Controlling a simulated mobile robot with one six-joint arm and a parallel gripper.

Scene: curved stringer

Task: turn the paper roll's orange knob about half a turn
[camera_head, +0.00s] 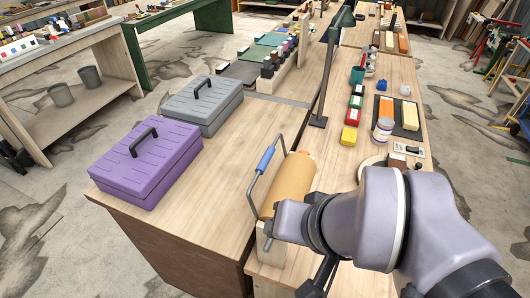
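The paper roll (290,184) is a brown cylinder lying in a wooden stand near the middle of the bench. A metal bar with a blue grip (266,159) rises at its left side. A small orange-pink piece (308,155) shows at the far end of the roll and may be the orange knob; it is too small to be sure. My lilac arm covers the near right side of the roll. Dark parts (318,277) below my wrist may belong to my gripper, but its fingertips cannot be made out. I see nothing held.
A purple toolbox (146,166) and a grey toolbox (208,103) stand on the bench at left. A dark lamp (327,70) stands behind the roll. Bare bench lies left of the roll.

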